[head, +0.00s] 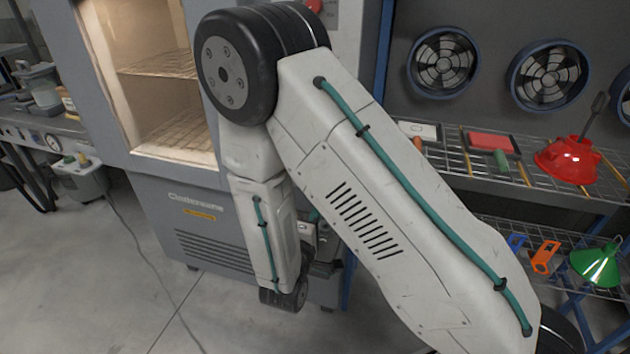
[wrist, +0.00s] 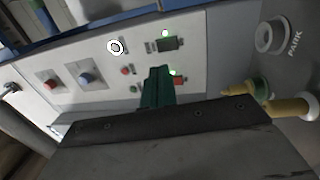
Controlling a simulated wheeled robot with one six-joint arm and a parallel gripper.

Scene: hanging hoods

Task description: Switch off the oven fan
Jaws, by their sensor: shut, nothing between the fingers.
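The oven (head: 210,200) stands at left in the head view, its lit chamber with wire racks in sight. In the wrist view a pale control panel (wrist: 60,105) crosses the picture at a tilt. It carries a dark rocker switch (wrist: 171,44) under a lit green lamp (wrist: 165,33), and a switch with a red part (wrist: 181,80) beside another lit green lamp (wrist: 172,71). Labels are too small to read, so I cannot tell which switch is the fan's. My gripper (wrist: 157,82) is shut, its dark green fingers just left of the red switch. Contact is unclear.
The panel also holds a red knob (wrist: 50,84), a blue knob (wrist: 86,79) and a white round dial (wrist: 116,47). A grey dial marked PARK (wrist: 270,37) is at right.

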